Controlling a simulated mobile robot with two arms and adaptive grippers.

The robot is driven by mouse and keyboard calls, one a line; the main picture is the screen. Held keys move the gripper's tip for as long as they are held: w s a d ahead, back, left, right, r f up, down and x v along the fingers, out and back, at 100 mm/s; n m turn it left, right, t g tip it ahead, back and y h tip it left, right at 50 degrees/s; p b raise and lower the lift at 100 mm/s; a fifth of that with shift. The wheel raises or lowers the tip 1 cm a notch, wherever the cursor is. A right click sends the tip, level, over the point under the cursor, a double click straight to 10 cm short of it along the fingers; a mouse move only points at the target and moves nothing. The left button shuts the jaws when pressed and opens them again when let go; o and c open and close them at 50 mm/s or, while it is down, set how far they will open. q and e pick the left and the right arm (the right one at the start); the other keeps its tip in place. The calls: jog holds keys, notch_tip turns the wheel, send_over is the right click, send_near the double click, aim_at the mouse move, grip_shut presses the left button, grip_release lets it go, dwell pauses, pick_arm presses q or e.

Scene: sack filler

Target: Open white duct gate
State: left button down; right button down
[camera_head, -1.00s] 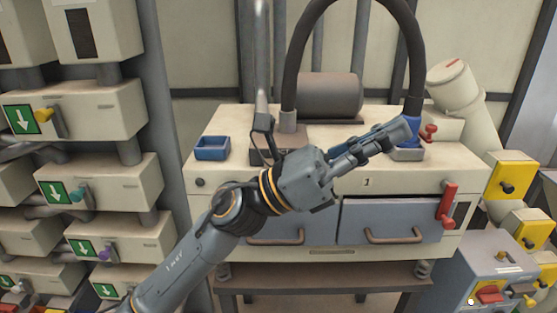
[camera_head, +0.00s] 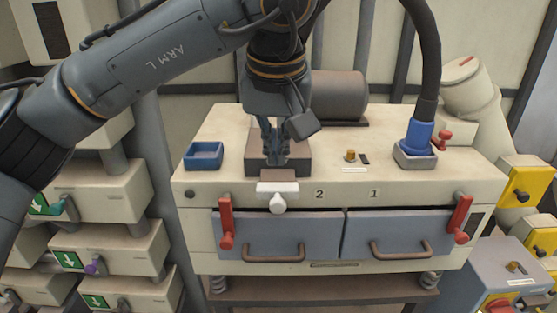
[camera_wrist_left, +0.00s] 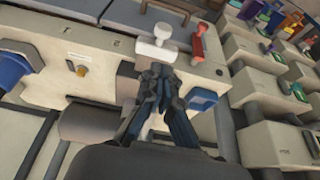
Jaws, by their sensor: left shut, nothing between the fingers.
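The white gate handle (camera_head: 278,193) is a flat plate with a rounded knob, on the front edge of the cream machine top. It also shows in the left wrist view (camera_wrist_left: 157,42), just beyond my fingertips. My left gripper (camera_head: 276,163) points down, shut and empty, over the brown block (camera_head: 297,162) behind the white handle. In the wrist view the closed fingers (camera_wrist_left: 158,75) are close to the handle; I cannot tell whether they touch it. My right gripper is in neither view.
Red levers (camera_head: 227,222) (camera_head: 461,218) flank two grey drawers (camera_head: 290,233). A blue tray (camera_head: 203,155) sits left of the block. A blue hose fitting (camera_head: 418,138) and a small brass knob (camera_head: 350,156) are to the right. A brown cylinder (camera_head: 341,97) lies behind.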

aim_at(277, 194)
pick_arm(q)
jog(key=p+x, duration=0.2)
jog(key=x, duration=0.7)
jog(key=shift+s, duration=0.15)
